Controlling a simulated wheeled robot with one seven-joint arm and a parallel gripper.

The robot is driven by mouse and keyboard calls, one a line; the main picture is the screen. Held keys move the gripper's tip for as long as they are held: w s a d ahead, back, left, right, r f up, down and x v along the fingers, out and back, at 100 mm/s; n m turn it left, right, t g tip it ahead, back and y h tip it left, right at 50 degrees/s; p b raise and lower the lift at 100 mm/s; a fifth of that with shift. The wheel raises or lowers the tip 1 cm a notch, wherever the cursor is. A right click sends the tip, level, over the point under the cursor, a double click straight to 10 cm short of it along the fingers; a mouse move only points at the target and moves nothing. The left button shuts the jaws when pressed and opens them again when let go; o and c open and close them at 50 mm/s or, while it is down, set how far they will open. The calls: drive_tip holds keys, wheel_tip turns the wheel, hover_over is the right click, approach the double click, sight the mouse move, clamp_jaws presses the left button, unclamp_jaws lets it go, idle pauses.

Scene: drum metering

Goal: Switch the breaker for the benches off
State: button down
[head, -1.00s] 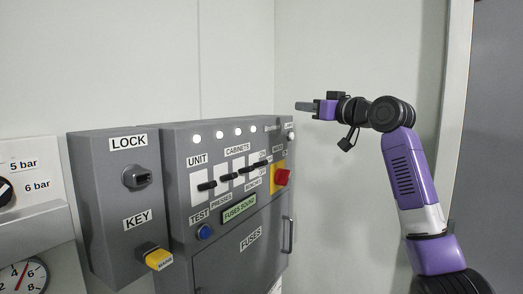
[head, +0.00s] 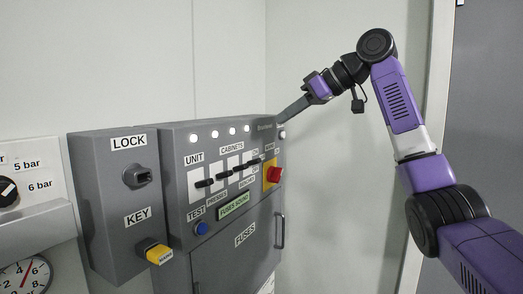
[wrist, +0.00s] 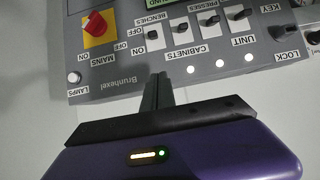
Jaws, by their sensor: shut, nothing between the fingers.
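The grey breaker panel (head: 180,160) carries a row of black switch levers under CABINETS and UNIT labels. The benches breaker (wrist: 152,34) is the lever by the BENCHES label in the wrist view, beside OFF and ON marks. In the head view the benches breaker (head: 257,161) is small, and I cannot tell its position surely. My gripper (head: 283,117) is shut and empty, its fingers pointing down and left by the panel's top right corner. In the wrist view the fingertips (wrist: 158,77) appear near the panel's top edge, below the benches lever. Contact cannot be told.
A red mains knob on a yellow plate (head: 273,174) sits right of the levers. White lamps (head: 214,134) line the panel's top. The lock box (head: 117,190) with a yellow key tag (head: 159,254) stands left.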

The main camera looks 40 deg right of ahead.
drive_tip(key=p, duration=0.2)
hover_over(254, 162)
drive_tip(key=s+d, duration=0.1)
wheel_tip(254, 162, down, 5)
drive_tip(key=shift+d+f, duration=0.1)
drive_tip(key=f, duration=0.2)
drive_tip(key=f+p, duration=0.1)
drive_tip(key=shift+s+d, duration=0.15)
drive_tip(key=shift+s, duration=0.1)
drive_tip(key=shift+s+f, duration=0.15)
drive_tip(key=shift+f, duration=0.45)
drive_tip(key=shift+f, duration=0.1)
